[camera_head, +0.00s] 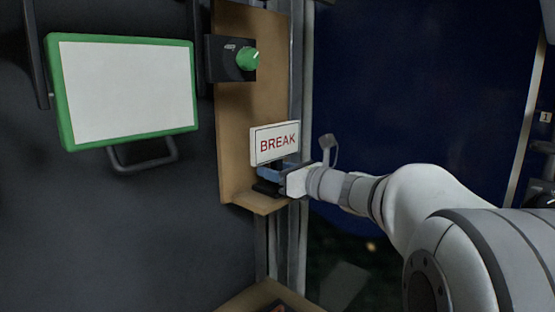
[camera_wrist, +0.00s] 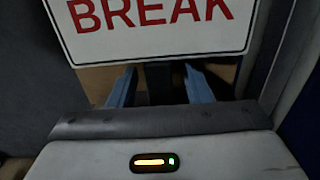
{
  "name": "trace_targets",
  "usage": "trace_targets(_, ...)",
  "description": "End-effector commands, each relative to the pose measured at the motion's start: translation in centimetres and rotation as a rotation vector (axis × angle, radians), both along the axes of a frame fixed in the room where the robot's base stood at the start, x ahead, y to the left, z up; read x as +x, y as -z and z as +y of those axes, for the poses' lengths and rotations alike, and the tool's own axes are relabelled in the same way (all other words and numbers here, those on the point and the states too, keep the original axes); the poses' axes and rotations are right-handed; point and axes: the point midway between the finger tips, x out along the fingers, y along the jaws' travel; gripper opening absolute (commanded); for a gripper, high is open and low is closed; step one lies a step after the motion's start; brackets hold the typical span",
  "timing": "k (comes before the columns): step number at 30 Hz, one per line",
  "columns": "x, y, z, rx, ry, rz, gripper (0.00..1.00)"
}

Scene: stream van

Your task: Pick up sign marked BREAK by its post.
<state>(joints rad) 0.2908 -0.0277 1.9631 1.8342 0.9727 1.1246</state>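The white sign marked BREAK (camera_head: 275,143), with red letters and a dark border, stands upright on the wooden shelf. It fills the top of the wrist view (camera_wrist: 155,28). Its dark post (camera_wrist: 158,84) shows below the panel, and its dark base (camera_head: 266,188) rests on the shelf. My gripper (camera_head: 269,172) is just below the panel, at post height. In the wrist view its two blue fingers (camera_wrist: 159,76) stand apart on either side of the post, with gaps showing on both sides.
The wooden shelf and back panel (camera_head: 236,120) carry a black box with a green knob (camera_head: 247,59) above the sign. A green-framed white screen (camera_head: 127,88) hangs at the left. A metal upright runs close beside the shelf's right edge. Dark open space lies further right.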

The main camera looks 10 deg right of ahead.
Motion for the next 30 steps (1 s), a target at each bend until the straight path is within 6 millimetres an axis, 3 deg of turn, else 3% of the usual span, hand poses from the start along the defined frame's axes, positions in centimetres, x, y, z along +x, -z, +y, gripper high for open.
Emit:
trace_targets(16,-0.03,-0.01,-0.09,0.0,0.001,0.0,0.0)
trace_targets(30,-0.32,-0.55,-0.34,-0.002,0.002,-0.004,0.0)
